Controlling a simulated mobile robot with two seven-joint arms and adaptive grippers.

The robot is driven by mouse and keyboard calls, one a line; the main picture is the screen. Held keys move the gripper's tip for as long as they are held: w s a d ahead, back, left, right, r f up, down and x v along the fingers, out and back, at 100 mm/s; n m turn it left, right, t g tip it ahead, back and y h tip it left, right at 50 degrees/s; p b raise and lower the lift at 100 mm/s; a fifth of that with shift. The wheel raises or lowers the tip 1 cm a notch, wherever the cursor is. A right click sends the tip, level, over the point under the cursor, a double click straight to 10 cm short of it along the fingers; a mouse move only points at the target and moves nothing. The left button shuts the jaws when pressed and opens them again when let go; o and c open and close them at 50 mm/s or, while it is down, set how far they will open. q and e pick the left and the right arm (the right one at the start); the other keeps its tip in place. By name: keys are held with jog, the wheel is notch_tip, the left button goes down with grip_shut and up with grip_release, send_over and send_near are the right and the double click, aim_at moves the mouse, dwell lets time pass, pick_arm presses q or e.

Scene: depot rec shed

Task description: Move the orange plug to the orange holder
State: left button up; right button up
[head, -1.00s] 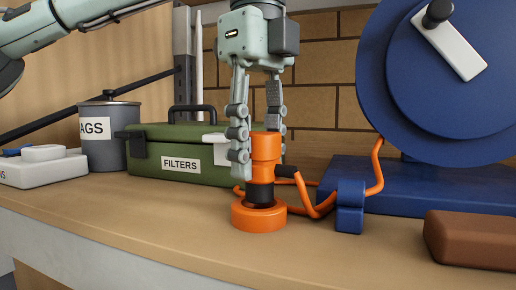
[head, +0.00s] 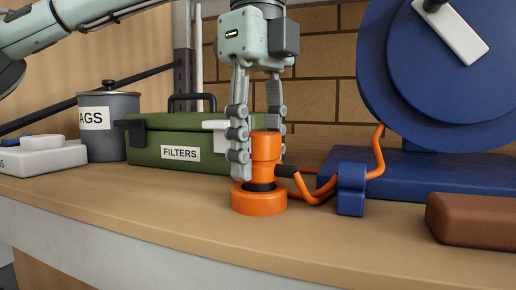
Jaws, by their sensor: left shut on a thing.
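The orange plug (head: 266,150) stands upright between the fingers of my left gripper (head: 256,145), which is shut on it. Its black lower part sits down inside the round orange holder (head: 258,204) on the bench, with only a thin black band showing above the rim. An orange cable (head: 318,194) leaves the plug's side through a black sleeve and runs right, past a blue clip (head: 351,188), up towards the blue reel (head: 437,75). My right gripper is not in view.
A green box labelled FILTERS (head: 178,152) stands behind and left, with a grey canister (head: 108,128) and a white case (head: 40,157) further left. A brown block (head: 474,219) lies at the right. The bench front (head: 170,210) is clear.

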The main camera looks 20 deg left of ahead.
pick_arm(q)
jog(key=o, duration=1.2)
notch_tip(320, 180, up, 12)
